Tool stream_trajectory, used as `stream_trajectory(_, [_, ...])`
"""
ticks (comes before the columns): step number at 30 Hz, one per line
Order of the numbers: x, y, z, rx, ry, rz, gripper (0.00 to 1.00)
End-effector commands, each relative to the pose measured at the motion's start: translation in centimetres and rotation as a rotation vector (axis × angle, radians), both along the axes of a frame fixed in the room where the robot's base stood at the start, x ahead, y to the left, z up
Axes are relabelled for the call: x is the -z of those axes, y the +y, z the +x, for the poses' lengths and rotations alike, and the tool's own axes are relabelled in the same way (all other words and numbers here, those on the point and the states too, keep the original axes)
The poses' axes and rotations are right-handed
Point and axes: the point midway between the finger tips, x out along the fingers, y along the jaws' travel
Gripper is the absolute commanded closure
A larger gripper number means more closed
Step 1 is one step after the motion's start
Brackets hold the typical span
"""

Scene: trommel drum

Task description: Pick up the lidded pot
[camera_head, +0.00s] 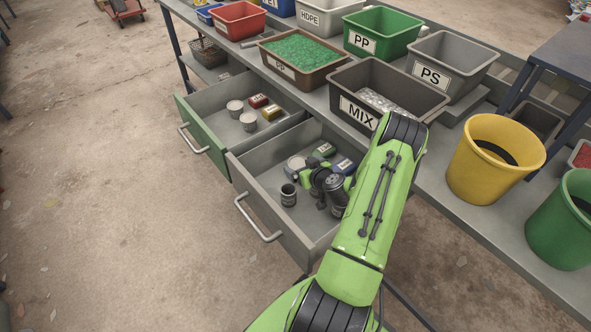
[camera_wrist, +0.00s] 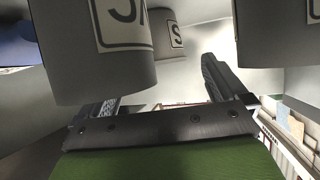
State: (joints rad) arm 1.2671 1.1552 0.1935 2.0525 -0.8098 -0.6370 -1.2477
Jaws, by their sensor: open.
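My gripper (camera_head: 318,178) is inside the front open drawer, partly hidden by my arm and wrist. In the wrist view my gripper (camera_wrist: 158,88) is open, its two dark fingers apart; a near grey cylinder partly covers the left one. A pale round container (camera_head: 296,161) is beside the gripper at the drawer's far side. A small dark round container (camera_head: 288,195) with a pale band stands apart on the near left. I cannot tell for certain which is the lidded pot. Grey labelled cylinders (camera_wrist: 98,75) loom close in the wrist view; nothing is clearly held.
The other drawer (camera_head: 196,130) holds pale cans and small boxes. The MIX bin (camera_head: 345,82) stands on the bench above.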

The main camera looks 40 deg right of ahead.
Motion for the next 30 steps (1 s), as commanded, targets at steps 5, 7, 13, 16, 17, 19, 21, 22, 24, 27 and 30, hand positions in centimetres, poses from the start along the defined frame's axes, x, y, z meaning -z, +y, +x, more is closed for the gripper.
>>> stream_trajectory(5, [0.93,-0.39,1.45,0.0,0.001,0.002,0.01])
stream_trajectory(7, [0.9,-0.4,1.44,0.0,0.001,0.003,0.01])
stream_trajectory(13, [0.89,-0.38,1.4,-0.001,0.001,0.003,0.18])
stream_trajectory(16, [0.89,-0.36,1.4,-0.001,0.002,0.003,0.33])
stream_trajectory(17, [0.89,-0.36,1.39,-0.001,0.002,0.003,0.38])
stream_trajectory(19, [0.89,-0.36,1.39,-0.001,0.002,0.003,0.48])
stream_trajectory(21, [0.89,-0.36,1.39,-0.001,0.002,0.003,0.59])
stream_trajectory(22, [0.89,-0.36,1.39,-0.001,0.002,0.003,0.6])
stream_trajectory(24, [0.88,-0.36,1.39,-0.001,0.002,0.003,0.6])
stream_trajectory(27, [0.88,-0.36,1.39,-0.001,0.002,0.003,0.6])
stream_trajectory(30, [0.24,-0.37,1.41,-0.002,0.002,0.002,0.6])
